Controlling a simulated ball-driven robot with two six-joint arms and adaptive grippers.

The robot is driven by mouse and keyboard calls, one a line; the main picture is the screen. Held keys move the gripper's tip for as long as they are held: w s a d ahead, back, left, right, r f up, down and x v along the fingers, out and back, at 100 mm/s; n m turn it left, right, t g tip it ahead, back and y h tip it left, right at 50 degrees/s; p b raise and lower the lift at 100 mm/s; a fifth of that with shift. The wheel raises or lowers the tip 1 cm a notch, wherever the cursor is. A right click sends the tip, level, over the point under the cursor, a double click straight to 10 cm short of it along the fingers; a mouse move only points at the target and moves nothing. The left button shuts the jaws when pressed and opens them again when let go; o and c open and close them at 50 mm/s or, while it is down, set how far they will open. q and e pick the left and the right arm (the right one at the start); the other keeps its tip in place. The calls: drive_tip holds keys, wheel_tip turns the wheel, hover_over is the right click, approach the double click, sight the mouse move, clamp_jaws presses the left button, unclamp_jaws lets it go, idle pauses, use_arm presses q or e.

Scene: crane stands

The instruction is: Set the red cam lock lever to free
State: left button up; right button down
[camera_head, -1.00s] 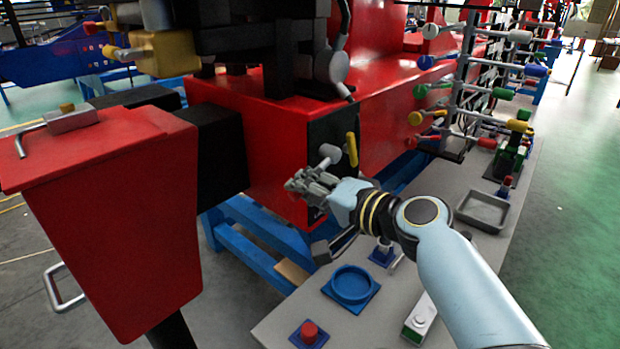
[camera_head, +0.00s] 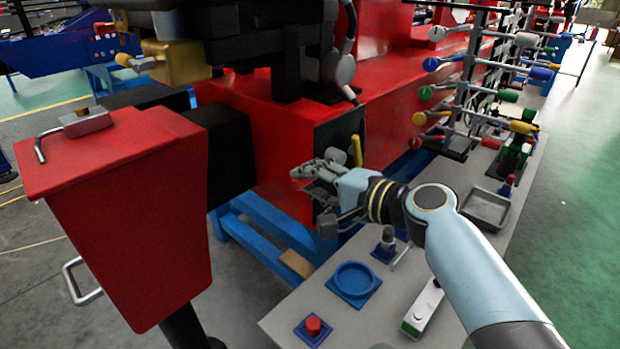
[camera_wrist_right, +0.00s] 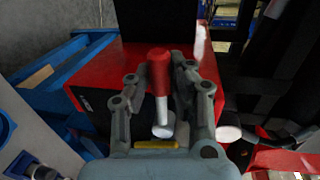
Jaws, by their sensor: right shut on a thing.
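The cam lock lever (camera_wrist_right: 162,100) has a red grip and a pale shaft in the right wrist view. It stands between the two fingers of my right gripper (camera_wrist_right: 165,90), which is shut on it. In the head view my right gripper (camera_head: 312,171) is in front of the dark end panel (camera_head: 343,132) of the long red machine body, and the lever's red grip cannot be made out there. A yellow handle (camera_head: 357,150) and a grey cylinder (camera_head: 333,154) show just beyond the gripper. My left gripper is not in view.
A grey table (camera_head: 300,297) below my right arm holds a blue round dish (camera_head: 354,281), a red button on a blue base (camera_head: 313,326) and a grey tray (camera_head: 487,208). A rack of coloured levers (camera_head: 470,90) stands behind. A red pedestal box (camera_head: 125,200) is at the left.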

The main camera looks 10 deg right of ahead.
drive_tip(key=c, duration=1.2)
unclamp_jaws()
drive_tip(key=shift+d, duration=0.1)
drive_tip(key=shift+o, duration=0.2)
drive_tip(key=v, duration=1.2)
